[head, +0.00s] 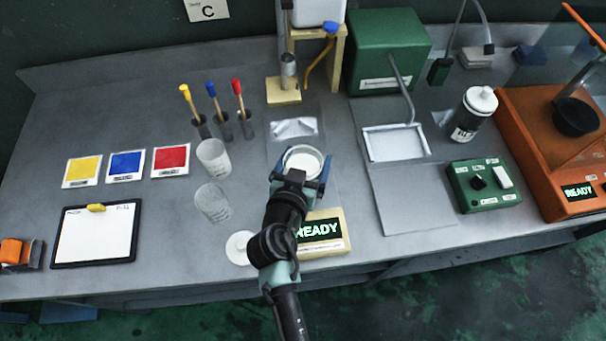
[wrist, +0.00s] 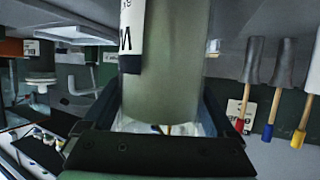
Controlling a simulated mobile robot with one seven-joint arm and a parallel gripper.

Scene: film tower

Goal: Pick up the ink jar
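My gripper (head: 300,167) is low over the bench, its two blue-grey fingers on either side of an open round jar (head: 303,158) with a white rim. In the wrist view this jar (wrist: 172,60) is a grey-green cylinder with a black-and-white label, filling the space between the fingers (wrist: 162,108). I cannot tell whether the fingers touch it. A white-capped bottle (head: 476,105) with a black label stands at the right of the bench. The lettering is too small or cut off to tell which is the ink jar.
Two clear beakers (head: 213,157) (head: 212,203) stand just left of my gripper. A READY display (head: 320,231) and a white disc (head: 240,247) lie in front. Brushes (head: 239,100) stand in holders behind left. A white-framed tray (head: 396,143) and green control box (head: 484,185) are to the right.

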